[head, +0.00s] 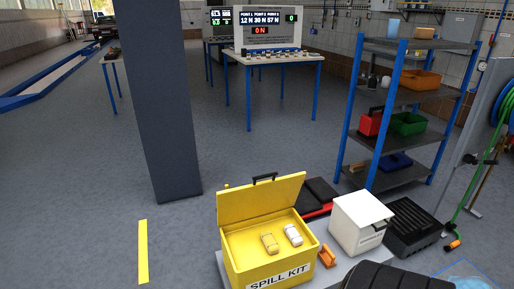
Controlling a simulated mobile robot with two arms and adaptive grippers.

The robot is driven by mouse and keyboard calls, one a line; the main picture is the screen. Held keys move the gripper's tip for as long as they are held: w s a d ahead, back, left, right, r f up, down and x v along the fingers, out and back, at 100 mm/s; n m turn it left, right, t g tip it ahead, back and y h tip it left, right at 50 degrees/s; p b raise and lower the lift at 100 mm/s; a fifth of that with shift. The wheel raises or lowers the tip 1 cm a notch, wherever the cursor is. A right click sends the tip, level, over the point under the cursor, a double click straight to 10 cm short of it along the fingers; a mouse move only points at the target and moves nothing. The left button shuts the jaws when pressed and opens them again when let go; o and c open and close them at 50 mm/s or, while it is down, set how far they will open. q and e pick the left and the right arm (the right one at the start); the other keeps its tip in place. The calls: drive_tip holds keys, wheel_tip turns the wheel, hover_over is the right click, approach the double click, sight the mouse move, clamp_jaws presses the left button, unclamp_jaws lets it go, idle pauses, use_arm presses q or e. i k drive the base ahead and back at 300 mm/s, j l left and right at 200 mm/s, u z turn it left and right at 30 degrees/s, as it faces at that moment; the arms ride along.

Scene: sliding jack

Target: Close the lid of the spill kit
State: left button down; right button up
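The spill kit (268,263) is a yellow box with a "SPILL KIT" label on its front, standing low in the middle of the head view. Its yellow lid (262,199) is open and tilted up at the back, with a black handle (265,178) on its top edge. Two small items, one tan (270,243) and one white (293,235), show inside the box. Neither of my grippers shows in the head view.
A white box (358,222), an orange item (327,256) and a black tire (398,277) are close on the right. A dark pillar (158,100) stands behind left. Shelving (399,95) is at the right. The floor at left is clear.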

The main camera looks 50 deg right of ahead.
sight(236, 205)
drive_tip(key=i+z, duration=0.3)
drive_tip(key=z, duration=0.15)
drive_tip(key=i+j+z, duration=0.15)
drive_tip(key=z, duration=0.3)
drive_tip(key=i+j+z, duration=0.6)
drive_tip(key=z, duration=0.25)
